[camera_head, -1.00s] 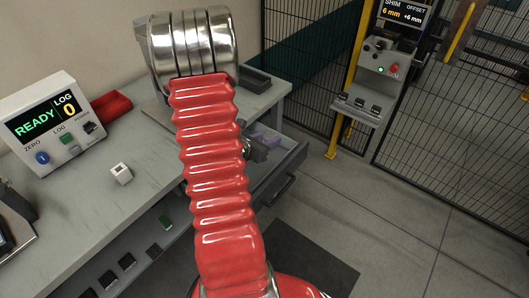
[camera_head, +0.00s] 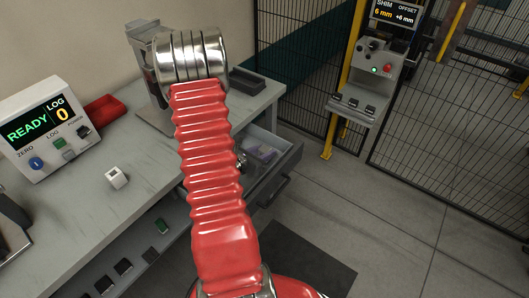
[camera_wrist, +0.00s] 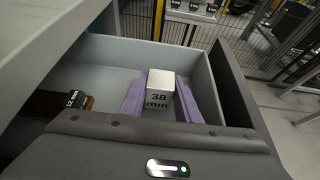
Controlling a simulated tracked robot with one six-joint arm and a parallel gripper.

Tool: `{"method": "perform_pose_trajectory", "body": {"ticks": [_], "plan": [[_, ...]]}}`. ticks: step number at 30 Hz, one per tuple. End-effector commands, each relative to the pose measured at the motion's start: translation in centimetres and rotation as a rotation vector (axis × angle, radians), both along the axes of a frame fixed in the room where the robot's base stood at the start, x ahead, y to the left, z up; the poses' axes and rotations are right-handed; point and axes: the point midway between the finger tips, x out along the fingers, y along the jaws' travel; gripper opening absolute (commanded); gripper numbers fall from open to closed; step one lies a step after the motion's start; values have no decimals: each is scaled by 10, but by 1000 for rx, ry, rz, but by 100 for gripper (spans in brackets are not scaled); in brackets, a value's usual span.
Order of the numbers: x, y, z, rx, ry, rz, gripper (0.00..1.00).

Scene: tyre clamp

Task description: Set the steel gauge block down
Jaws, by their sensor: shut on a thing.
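The steel gauge block (camera_wrist: 160,90), a bright cube marked "38 mm", shows in the middle of the wrist view. My gripper (camera_wrist: 160,101) is shut on it, with a purple finger along each side. The block and fingers are inside the open drawer (camera_wrist: 105,55). I cannot tell whether the block's underside touches the drawer floor. My red arm hides part of the drawer there, and the block cannot be made out.
A dark item marked "12" (camera_wrist: 75,100) lies at the drawer's left. On the bench (camera_head: 150,150) are a small white cube (camera_head: 116,177), a READY console (camera_head: 45,130), a red tray (camera_head: 104,108) and a dark tray (camera_head: 247,85). A shim station (camera_head: 370,85) stands by the fence.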

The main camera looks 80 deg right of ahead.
Motion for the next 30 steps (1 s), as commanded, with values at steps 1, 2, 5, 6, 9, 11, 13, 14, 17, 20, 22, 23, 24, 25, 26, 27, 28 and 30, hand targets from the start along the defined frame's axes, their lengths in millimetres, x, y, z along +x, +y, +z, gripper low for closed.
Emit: {"method": "perform_pose_trajectory", "body": {"ticks": [1,2,5,6,9,11,13,14,17,20,22,23,24,25,26,27,28,30], "plan": [[0,0,-4,-1,1,0,0],[0,0,-5,-1,0,1,0],[0,0,-6,-2,0,0,0],[1,0,-6,-3,0,1,0],[1,0,-5,-3,-1,1,0],[1,0,-5,-3,-1,1,0],[1,0,-7,-2,0,0,0],[1,0,-7,-2,0,0,0],[1,0,-7,-3,-1,1,35],[1,0,-7,-2,-1,1,42],[1,0,-7,-2,-1,1,47],[1,0,-7,-2,-1,1,48],[1,0,-7,-1,0,2,48],[1,0,-7,-1,0,2,48],[1,0,-7,-1,0,2,48],[1,0,-8,-1,0,2,48],[1,0,-7,-1,0,2,48],[1,0,-7,-2,-1,1,48]]}}
